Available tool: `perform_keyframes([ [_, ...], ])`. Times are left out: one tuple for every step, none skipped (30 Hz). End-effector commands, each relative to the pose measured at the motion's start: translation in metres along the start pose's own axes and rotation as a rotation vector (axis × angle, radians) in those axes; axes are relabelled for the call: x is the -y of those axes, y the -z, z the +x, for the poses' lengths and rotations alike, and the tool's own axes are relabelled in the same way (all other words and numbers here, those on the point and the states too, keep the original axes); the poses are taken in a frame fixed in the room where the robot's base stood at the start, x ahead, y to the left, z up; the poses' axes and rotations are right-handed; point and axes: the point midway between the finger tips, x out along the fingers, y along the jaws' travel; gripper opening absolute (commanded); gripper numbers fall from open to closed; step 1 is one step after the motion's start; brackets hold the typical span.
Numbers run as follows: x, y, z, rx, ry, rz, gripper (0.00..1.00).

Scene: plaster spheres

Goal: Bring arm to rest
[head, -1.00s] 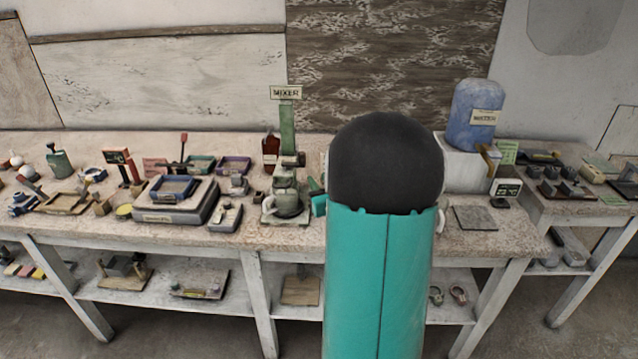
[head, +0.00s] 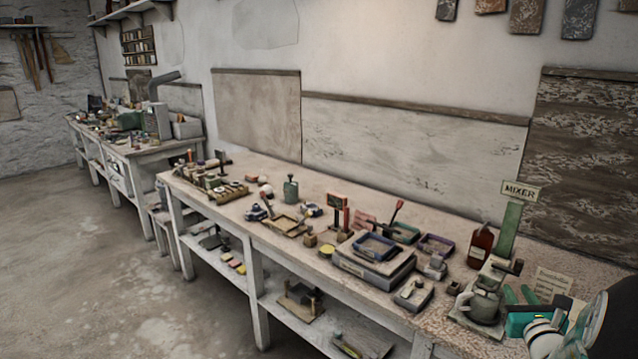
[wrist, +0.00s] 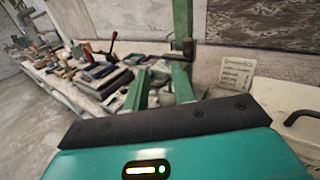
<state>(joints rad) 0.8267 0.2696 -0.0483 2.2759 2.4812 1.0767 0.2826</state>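My gripper (head: 520,294) shows at the lower right of the head view, with its teal body and dark round arm joint beside it. Its two green fingers stand apart, close to the right of the mixer's grey-green jug (head: 484,298). In the wrist view my gripper (wrist: 161,90) points along the bench, fingers apart, and I see nothing held between them. The mixer's green post (head: 509,230) with its MIXER sign rises behind; the post also shows in the wrist view (wrist: 183,22). Whether the gripper touches the mixer I cannot tell.
A long speckled workbench (head: 330,215) runs along the wall with trays, a scale (head: 375,260) and a red-brown bottle (head: 481,246). A white card (wrist: 236,76) stands behind the gripper. A second bench (head: 150,150) is further left. The floor (head: 110,260) at left is clear.

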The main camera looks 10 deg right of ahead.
Motion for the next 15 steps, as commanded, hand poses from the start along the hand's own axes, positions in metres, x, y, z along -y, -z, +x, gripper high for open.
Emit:
perform_keyframes([
  [-0.025, -0.012, 0.002, 0.006, -0.075, -0.048, 0.26],
  [-0.043, -0.019, 0.002, 0.007, -0.127, -0.084, 0.26],
  [-0.068, -0.029, 0.0, 0.01, -0.204, -0.139, 0.26],
  [-0.088, -0.035, -0.002, 0.012, -0.266, -0.184, 0.26],
  [-0.108, -0.042, -0.006, 0.016, -0.33, -0.233, 0.26],
  [-0.135, -0.049, -0.012, 0.023, -0.413, -0.299, 0.26],
  [-0.154, -0.054, -0.018, 0.028, -0.476, -0.352, 0.26],
  [-0.173, -0.059, -0.025, 0.034, -0.54, -0.407, 0.26],
  [-0.197, -0.064, -0.036, 0.043, -0.623, -0.483, 0.26],
  [-0.214, -0.067, -0.045, 0.051, -0.683, -0.541, 0.26],
  [-0.23, -0.069, -0.055, 0.059, -0.743, -0.6, 0.26],
  [-0.25, -0.071, -0.069, 0.072, -0.82, -0.678, 0.26],
  [-0.264, -0.072, -0.08, 0.082, -0.876, -0.739, 0.26],
  [-0.276, -0.073, -0.091, 0.094, -0.931, -0.803, 0.26],
  [-0.29, -0.073, -0.106, 0.109, -1.002, -0.888, 0.26],
])
